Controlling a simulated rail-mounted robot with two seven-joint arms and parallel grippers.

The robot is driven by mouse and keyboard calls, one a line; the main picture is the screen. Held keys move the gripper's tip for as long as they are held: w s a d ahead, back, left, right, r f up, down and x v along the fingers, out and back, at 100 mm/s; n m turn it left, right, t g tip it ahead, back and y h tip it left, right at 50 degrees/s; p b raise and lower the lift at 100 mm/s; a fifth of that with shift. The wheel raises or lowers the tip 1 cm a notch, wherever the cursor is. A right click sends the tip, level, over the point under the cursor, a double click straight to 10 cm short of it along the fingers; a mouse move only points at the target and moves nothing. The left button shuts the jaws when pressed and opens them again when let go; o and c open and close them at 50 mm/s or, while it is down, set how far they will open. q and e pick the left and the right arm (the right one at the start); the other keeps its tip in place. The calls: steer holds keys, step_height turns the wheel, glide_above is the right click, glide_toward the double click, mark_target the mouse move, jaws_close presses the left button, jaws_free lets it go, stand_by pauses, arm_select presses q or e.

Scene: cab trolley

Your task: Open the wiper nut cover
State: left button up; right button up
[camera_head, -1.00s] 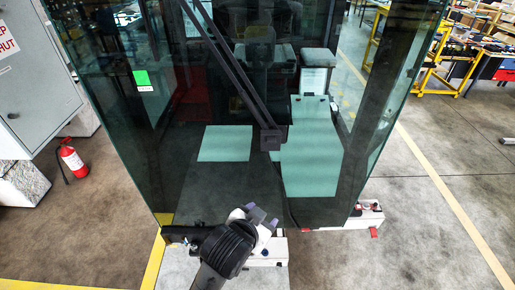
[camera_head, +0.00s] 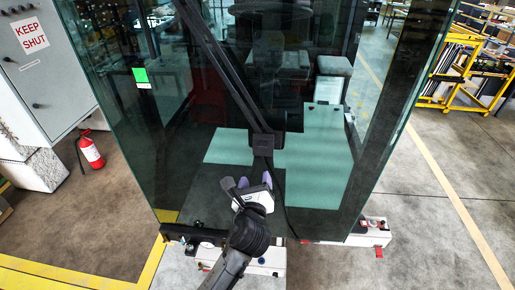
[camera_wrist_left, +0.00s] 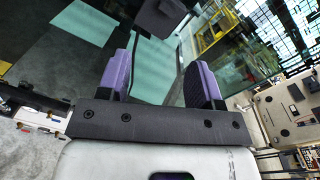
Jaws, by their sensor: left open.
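The wiper nut cover (camera_head: 264,145) is a dark, box-like piece at the lower end of the black wiper arm on the cab's front glass. It appears at the top of the left wrist view (camera_wrist_left: 160,17), beyond the fingertips. Whether it is raised at all cannot be told. My left gripper (camera_head: 255,183) is just below the cover in the head view, apart from it. Its two purple-and-dark fingers also show in the left wrist view (camera_wrist_left: 158,65), spread with nothing between them. My right gripper is not in view.
The cab's glass (camera_head: 200,190) stands close in front of my left gripper. A black wiper arm (camera_head: 222,65) slants up-left from the cover. A fire extinguisher (camera_head: 91,151) and a grey cabinet (camera_head: 42,75) are at left.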

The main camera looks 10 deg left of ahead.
mark_target(262, 146)
arm_select(q)
steer(key=w+m, duration=0.1)
steer(key=w, duration=0.3)
steer(key=w+m, duration=0.2)
steer(key=w, duration=0.3)
steer(key=w+m, duration=0.2)
steer(key=w, duration=0.2)
steer(key=shift+w+d+r+h, duration=0.2)
steer(key=shift+w+r+h, duration=0.1)
steer(key=shift+w, duration=0.1)
jaws_close()
stand_by(0.6)
